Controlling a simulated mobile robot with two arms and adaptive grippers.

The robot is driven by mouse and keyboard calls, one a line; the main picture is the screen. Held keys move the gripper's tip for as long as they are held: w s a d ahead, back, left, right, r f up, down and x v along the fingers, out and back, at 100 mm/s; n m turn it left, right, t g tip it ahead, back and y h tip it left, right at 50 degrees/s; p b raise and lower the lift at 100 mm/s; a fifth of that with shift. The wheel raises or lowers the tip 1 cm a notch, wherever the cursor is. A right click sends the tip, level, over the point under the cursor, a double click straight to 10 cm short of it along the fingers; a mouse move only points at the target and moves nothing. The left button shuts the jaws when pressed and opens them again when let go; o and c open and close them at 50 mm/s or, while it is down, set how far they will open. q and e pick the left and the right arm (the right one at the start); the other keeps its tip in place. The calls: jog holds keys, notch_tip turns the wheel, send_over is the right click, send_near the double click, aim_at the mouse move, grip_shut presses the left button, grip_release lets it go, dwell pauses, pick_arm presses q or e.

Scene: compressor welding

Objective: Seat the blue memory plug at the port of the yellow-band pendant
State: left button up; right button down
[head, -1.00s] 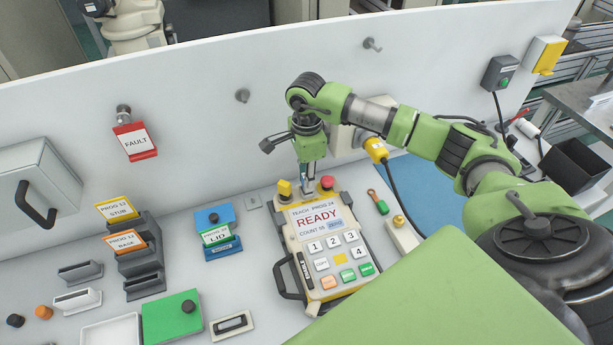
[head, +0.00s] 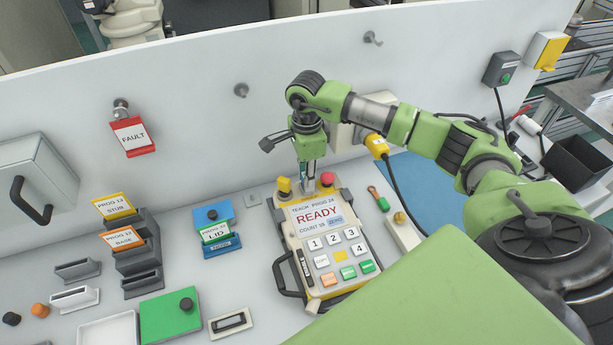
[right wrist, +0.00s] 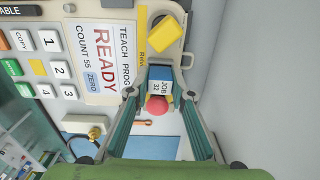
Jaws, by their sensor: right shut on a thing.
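The pendant (head: 323,236) lies on the bench with READY on its screen. A yellow band (right wrist: 142,38) runs along its top edge beside the screen in the right wrist view. My right gripper (head: 305,184) reaches down at that top edge, between a yellow block and a red button. It is shut on the blue memory plug (right wrist: 160,80), which has a white label reading JOB 32. The plug is at the pendant's edge; the port is hidden under it, and I cannot tell how deep the plug sits. My left gripper is not in view.
The yellow block (head: 284,186) and red button (head: 327,179) stand close on either side of the gripper. A yellow connector with a cable (head: 377,146) is to the right. Card holders (head: 138,258) and a green block (head: 170,316) stand to the left. A white wall rises behind.

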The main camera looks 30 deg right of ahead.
jog(key=c, duration=1.7)
grip_release()
jog(key=shift+r, duration=0.1)
notch_tip(320, 180, up, 12)
